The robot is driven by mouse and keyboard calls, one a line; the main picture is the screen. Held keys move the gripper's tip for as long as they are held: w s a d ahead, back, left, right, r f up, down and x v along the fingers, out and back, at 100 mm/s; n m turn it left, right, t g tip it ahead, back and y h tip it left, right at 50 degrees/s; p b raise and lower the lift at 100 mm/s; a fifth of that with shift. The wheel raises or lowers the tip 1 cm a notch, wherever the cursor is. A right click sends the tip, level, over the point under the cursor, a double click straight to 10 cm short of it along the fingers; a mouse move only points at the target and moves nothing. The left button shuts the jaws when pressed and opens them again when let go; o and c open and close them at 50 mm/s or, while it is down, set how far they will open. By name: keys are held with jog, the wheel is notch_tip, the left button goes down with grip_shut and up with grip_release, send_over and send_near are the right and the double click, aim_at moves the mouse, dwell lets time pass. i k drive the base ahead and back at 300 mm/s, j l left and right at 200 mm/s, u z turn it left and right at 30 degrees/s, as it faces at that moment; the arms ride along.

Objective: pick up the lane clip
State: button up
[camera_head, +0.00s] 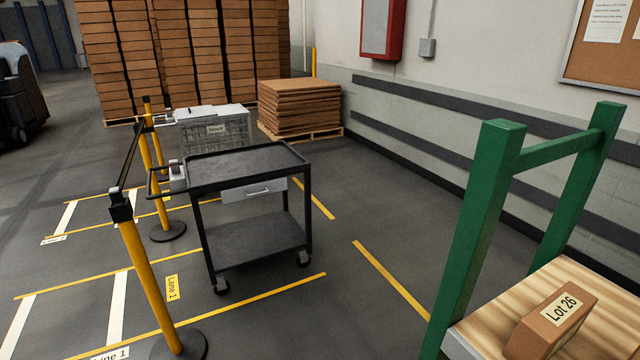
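I cannot make out for certain which thing is the lane clip. A small light-grey piece (178,176) sits at the left end of the black cart (248,160), by its handle; its exact shape is too small to tell. My gripper is not in view.
A green-framed cart (487,200) with a "Lot 26" box (553,312) fills the right front. Stacked cardboard (299,108) is by the wall. Floor between the carts is clear.

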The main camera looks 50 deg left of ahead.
aim_at(115, 193)
jog(key=u, duration=2.35)
